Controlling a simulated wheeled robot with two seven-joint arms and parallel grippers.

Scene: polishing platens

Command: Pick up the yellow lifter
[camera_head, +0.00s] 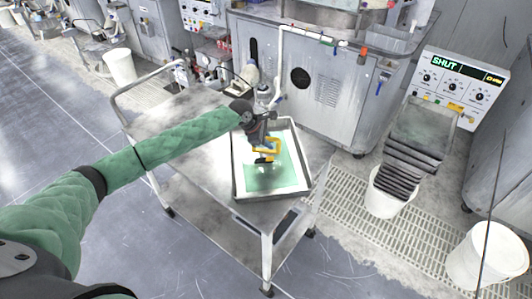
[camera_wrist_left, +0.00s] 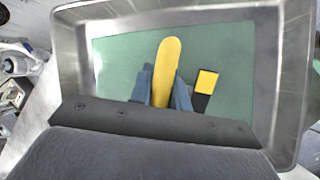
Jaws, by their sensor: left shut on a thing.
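The yellow lifter (camera_head: 266,150) is over the metal tray on the cart in the head view. Its rounded yellow end shows in the left wrist view (camera_wrist_left: 168,66), between the blue fingers of my left gripper (camera_wrist_left: 165,88). The left gripper (camera_head: 262,143) is shut on the lifter. A black piece with a yellow square end (camera_wrist_left: 205,85) shows just right of the fingers; I cannot tell whether it is part of the lifter. The lifter's lower part is partly hidden by the gripper. My right gripper is in neither view.
The metal tray (camera_head: 236,170) has a green bottom (camera_head: 272,180) and stands on a grey metal cart (camera_head: 185,135). A polishing machine (camera_head: 335,95) stands behind. White buckets (camera_head: 490,256) stand at the right. The cart top left of the tray is mostly clear.

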